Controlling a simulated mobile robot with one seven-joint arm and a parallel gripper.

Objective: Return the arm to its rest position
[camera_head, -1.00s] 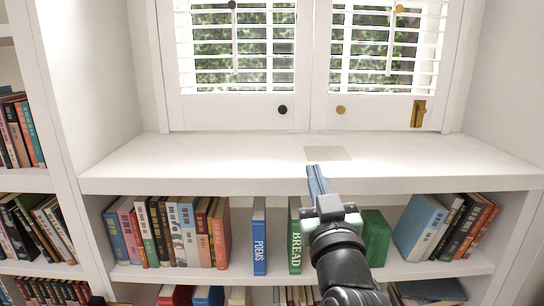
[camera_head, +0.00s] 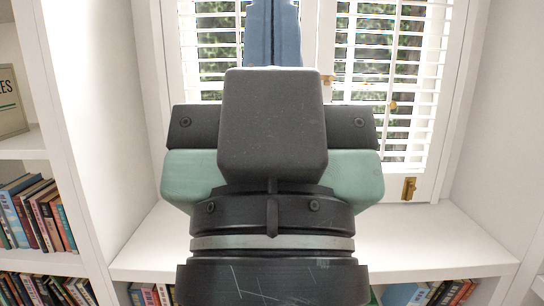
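My gripper (camera_head: 272,30) fills the middle of the head view, raised close to the camera and pointing up. Its two blue fingers lie side by side against each other, with only a thin dark line between them. Nothing shows between them. The tips reach the top edge of the picture. The dark grey and pale green gripper body and black wrist below hide the middle of the window and much of the shelf.
A white window-seat ledge (camera_head: 430,240) runs below the shuttered window (camera_head: 390,80). Its visible right part is bare. Bookcases with books (camera_head: 35,215) stand at the left, and more books (camera_head: 445,293) sit under the ledge. A framed sign (camera_head: 10,102) is on an upper left shelf.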

